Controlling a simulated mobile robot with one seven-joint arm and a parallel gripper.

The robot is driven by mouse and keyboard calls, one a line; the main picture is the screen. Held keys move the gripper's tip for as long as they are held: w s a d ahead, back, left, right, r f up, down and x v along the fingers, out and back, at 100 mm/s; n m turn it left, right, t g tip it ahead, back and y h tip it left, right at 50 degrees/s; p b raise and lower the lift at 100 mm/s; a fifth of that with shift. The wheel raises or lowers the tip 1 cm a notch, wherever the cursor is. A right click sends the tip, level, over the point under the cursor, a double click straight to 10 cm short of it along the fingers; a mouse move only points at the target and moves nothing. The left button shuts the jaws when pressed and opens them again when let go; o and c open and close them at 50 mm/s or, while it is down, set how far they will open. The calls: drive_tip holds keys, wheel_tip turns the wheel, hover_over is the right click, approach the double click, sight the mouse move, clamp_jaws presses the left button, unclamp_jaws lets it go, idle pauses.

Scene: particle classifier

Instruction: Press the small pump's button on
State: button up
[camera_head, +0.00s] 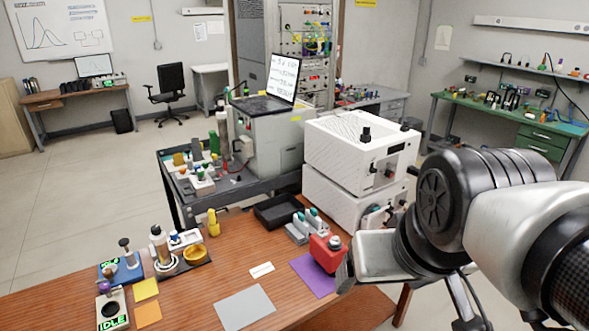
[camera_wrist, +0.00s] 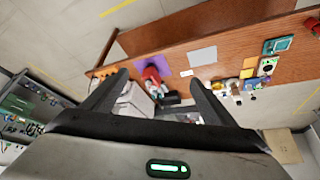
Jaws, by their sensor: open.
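I cannot tell for sure which device is the small pump. At the left end are a blue-based device (camera_head: 121,270) and a grey device (camera_head: 112,308) with a green "IDLE" display. In the wrist view, the red device (camera_wrist: 152,76) shows between my gripper's fingers (camera_wrist: 160,77), well beyond them. My gripper is open and empty, above the table's right end. In the head view, my arm hides part of the right side.
The table's middle is mostly clear.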

clamp_jaws()
idle(0.5)
idle(1.3)
